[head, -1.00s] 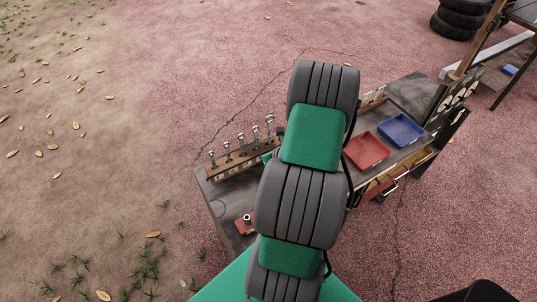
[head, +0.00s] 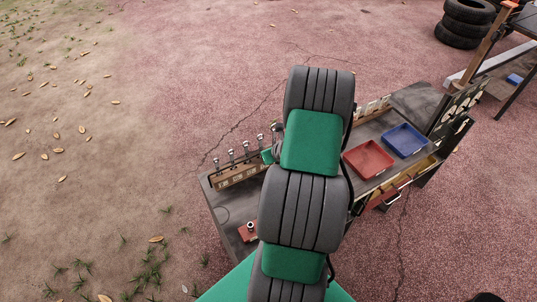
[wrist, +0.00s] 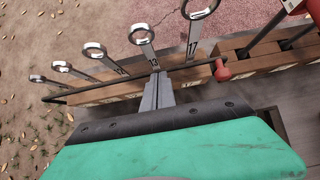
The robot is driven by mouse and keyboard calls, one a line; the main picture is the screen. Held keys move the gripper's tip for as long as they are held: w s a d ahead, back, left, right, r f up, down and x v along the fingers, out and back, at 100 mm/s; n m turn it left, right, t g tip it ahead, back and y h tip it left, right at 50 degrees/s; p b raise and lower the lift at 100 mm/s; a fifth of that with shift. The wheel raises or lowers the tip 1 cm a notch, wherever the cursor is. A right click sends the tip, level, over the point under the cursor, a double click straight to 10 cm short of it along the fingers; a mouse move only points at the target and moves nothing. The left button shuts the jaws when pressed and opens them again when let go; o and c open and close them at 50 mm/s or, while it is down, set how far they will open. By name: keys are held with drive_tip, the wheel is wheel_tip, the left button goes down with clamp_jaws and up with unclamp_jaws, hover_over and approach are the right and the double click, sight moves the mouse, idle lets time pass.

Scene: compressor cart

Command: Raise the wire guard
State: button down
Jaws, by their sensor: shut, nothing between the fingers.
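The wire guard (wrist: 108,84) is a thin black rod running along the front of a wooden wrench rack (wrist: 128,84) in the wrist view. Its right end meets a red knob (wrist: 222,70). My gripper (wrist: 157,76) is shut and empty, its grey fingertips at the middle of the rod, by the wrench marked 13. I cannot tell whether they touch the rod or sit under it. In the head view the rack (head: 238,176) is at the left of the cart top; the rod is too small to make out there, and my arm hides most of my gripper.
Several ring-ended wrenches (wrist: 142,36) stand in the rack behind the rod. A second wooden block (wrist: 262,54) with dark-shafted tools is to the right. A red tray (head: 368,160) and a blue tray (head: 404,140) lie on the cart top. A small red block (head: 248,232) is near the front.

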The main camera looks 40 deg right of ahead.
drive_tip(key=shift+w+r, duration=0.25)
drive_tip(key=shift+w, duration=0.05)
drive_tip(key=r+p, duration=0.4)
drive_tip(key=r, duration=0.1)
drive_tip(key=w+r+p, duration=0.1)
drive_tip(key=r+p, duration=0.2)
drive_tip(key=shift+d+r, duration=0.15)
drive_tip(key=shift+r+b, duration=0.2)
drive_tip(key=shift+b, duration=0.2)
drive_tip(key=shift+w+r, duration=0.1)
drive_tip(key=shift+r, duration=0.4)
